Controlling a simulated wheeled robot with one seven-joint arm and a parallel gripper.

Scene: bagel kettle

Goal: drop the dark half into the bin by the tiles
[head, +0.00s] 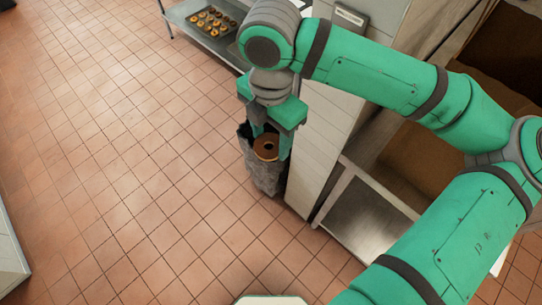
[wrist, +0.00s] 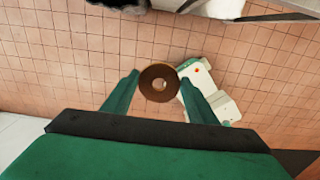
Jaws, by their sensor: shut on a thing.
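The dark half (head: 266,147) is a brown ring with a hole in its middle. My gripper (head: 268,135) is shut on it, and the fingers hold it at its two sides. In the wrist view the dark half (wrist: 147,84) sits between the fingertips (wrist: 160,80), with tiled floor behind it. The bin (head: 264,178) is grey with a dark, ragged rim and stands on the floor against a pale tiled side. In the head view the dark half overlaps the bin's mouth; its height above the rim is hard to tell. My gripper hides part of the rim.
The pale tiled side (head: 318,150) rises right beside the bin. A steel shelf (head: 365,215) lies to the right. A tray of several bagels (head: 211,22) rests on a metal table (head: 178,14) at the top. The tiled floor (head: 120,160) to the left is clear.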

